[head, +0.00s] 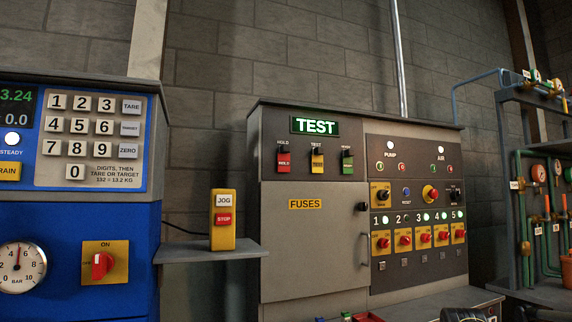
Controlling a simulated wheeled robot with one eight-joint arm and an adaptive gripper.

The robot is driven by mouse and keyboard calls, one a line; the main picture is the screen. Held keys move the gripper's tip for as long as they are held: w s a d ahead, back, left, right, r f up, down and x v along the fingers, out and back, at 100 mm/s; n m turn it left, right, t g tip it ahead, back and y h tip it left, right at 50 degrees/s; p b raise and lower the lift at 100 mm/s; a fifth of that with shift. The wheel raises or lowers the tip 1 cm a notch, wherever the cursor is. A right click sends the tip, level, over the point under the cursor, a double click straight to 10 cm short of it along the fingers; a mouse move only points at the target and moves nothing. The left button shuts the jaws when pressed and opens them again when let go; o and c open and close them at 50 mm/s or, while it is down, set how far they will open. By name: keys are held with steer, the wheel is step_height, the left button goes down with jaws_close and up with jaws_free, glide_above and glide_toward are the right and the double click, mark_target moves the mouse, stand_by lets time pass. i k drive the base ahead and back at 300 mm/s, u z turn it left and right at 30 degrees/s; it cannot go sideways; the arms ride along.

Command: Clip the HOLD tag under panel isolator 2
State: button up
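The red HOLD tag (284,161) hangs from a dark clip under the HOLD label at the upper left of the grey panel. Panel isolator 2 (403,240) is a red knob on a yellow plate, second from left in the numbered row. Its lamp looks dark, while the others in the row glow green. A small dark fitting (404,263) sits below it, with no tag visible there. A dark shape at the bottom edge, right of centre, may be part of my gripper (467,315); its fingers cannot be made out.
A yellow TEST tag (317,162) and a green tag (347,164) hang beside the HOLD tag. A FUSES door (315,240) fills the panel's lower left. A jog/stop box (223,220) stands on a shelf at left. Pipework (535,200) stands at right.

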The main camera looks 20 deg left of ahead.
mark_target(284, 157)
steer(key=u, duration=3.3)
steer(key=k, duration=1.25)
steer(key=z, duration=0.45)
